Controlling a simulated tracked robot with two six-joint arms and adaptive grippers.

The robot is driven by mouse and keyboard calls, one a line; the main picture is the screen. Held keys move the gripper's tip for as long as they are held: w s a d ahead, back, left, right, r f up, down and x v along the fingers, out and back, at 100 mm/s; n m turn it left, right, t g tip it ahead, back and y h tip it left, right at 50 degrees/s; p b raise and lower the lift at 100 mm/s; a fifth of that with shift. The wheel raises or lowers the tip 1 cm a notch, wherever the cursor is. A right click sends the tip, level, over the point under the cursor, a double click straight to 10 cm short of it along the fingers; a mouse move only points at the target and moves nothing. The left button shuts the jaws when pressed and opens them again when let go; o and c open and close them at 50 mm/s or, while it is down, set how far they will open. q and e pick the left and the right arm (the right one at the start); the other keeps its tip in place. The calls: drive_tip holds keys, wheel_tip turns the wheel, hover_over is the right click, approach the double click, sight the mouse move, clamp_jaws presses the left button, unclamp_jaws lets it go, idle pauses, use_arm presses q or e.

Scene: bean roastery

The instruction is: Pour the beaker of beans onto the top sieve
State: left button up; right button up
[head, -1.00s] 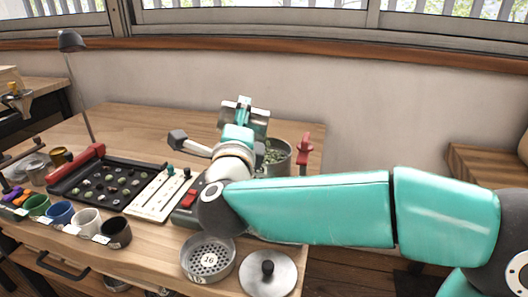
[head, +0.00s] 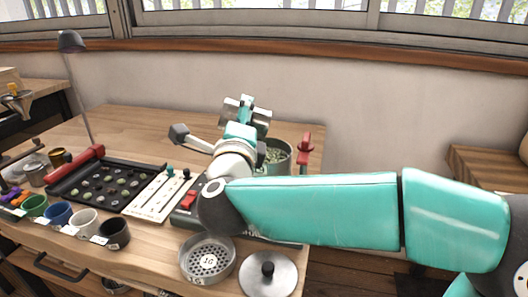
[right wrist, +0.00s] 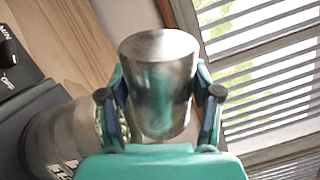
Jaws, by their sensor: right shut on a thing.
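The metal beaker (right wrist: 158,85) fills the middle of the right wrist view, with its plain closed end toward the camera; its mouth is hidden. My right gripper (right wrist: 160,100) is shut on it, one finger on each side. In the head view my right gripper (head: 246,110) is just behind and left of the top sieve. The top sieve (head: 289,158) is a metal cylinder at the top of the stack, with green beans inside, partly hidden by my wrist. The stack also shows at lower left in the right wrist view (right wrist: 55,145). My left gripper is not in view.
A loose sieve marked 16 (head: 209,258) and a round lid with a black knob (head: 268,273) are at the table's front. The back of the table is clear.

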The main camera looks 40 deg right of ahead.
drive_tip(key=shift+s+d+r+m+b, duration=0.2)
drive_tip(key=shift+d+r+m+b, duration=0.1)
drive_tip(key=shift+m+b, duration=0.6)
idle(1.8)
